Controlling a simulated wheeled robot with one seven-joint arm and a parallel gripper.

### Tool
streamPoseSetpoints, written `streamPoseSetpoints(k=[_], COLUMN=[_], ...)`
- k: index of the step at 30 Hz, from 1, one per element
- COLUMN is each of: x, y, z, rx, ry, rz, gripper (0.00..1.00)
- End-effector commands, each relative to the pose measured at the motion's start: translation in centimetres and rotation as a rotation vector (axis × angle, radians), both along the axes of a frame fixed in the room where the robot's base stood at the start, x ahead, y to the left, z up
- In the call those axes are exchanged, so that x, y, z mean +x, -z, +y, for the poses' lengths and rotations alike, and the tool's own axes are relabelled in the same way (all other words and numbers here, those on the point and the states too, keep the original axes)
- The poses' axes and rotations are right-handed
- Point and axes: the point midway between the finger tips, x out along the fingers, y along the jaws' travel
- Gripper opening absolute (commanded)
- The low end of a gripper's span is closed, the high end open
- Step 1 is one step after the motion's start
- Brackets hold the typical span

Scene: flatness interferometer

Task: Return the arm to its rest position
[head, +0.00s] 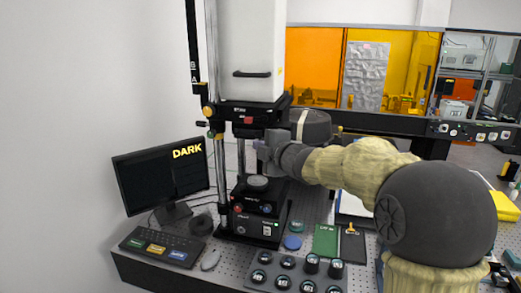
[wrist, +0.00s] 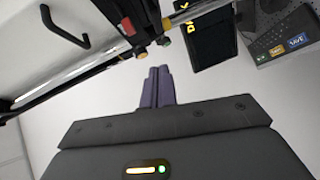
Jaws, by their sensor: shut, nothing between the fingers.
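My arm reaches in from the right in the head view, its beige sleeve and dark round joint covering part of the bench. My gripper (head: 266,150) is beside the interferometer's column, above the round stage (head: 258,183) on its black base. In the wrist view the two purple-grey fingers of my gripper (wrist: 158,74) lie together, shut, with nothing seen between them. The interferometer (head: 251,45) has a white upper housing with a black handle. In the wrist view its black head and rail are beyond the fingertips at upper left.
A grey tray (head: 270,286) of round parts lies at the front. A blue disc (head: 292,243) and a green pad (head: 326,240) lie behind it. Orange panels stand behind.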

Motion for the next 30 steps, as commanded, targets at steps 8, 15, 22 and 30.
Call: streamPoseSetpoints(k=[8,15,22,30], x=[0.0,-1.7,-8.8,-21.7], y=[0.0,4.5,14.0,23.3], z=[-0.2,-3.7,-10.7,-15.4], rx=[0.001,0.117,0.367,0.641], ry=[0.004,0.19,0.607,1.097], rz=[0.003,0.213,0.626,1.045], gripper=[0.0,0.0,0.0,0.0])
